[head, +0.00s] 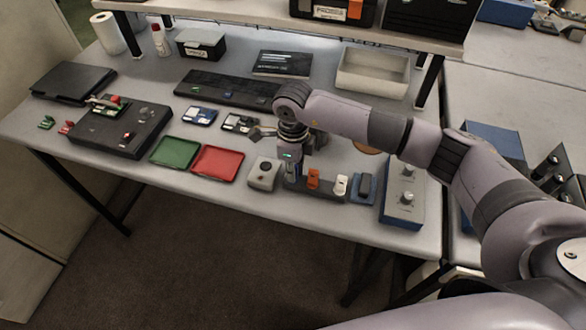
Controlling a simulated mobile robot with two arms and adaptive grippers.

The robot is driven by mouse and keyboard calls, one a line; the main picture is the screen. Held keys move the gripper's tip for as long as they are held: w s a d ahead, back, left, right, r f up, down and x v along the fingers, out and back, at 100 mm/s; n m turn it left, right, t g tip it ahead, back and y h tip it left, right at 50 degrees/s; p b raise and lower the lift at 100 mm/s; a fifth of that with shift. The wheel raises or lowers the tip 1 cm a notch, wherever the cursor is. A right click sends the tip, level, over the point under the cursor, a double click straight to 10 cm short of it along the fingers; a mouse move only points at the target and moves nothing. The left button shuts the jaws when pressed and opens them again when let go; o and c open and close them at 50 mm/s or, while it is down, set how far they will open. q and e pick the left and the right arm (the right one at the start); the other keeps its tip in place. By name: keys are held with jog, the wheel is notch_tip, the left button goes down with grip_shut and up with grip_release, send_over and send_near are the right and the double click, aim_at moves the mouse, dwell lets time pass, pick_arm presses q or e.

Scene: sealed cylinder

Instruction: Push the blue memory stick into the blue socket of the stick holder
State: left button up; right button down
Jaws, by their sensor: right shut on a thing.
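The stick holder (325,192) is a dark block near the table's front edge, with an orange stick (313,179) and a white stick (341,185) standing in it. My right gripper (291,172) points down over the holder's left end. It is shut on the blue memory stick, which is mostly hidden by the fingers. The blue socket is hidden under the gripper, and I cannot tell whether the stick touches it. My left gripper is not in view.
A grey box with a round button (263,174) stands close left of the holder. A blue-and-dark item (363,188) and a knobbed box (402,200) stand to its right. Red (218,162) and green (175,152) trays lie further left.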

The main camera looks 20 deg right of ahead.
jog(key=shift+f, duration=0.15)
jog(key=c, duration=1.5)
grip_release()
jog(key=shift+c, duration=0.2)
notch_tip(320, 180, up, 12)
jog(key=shift+r, duration=0.1)
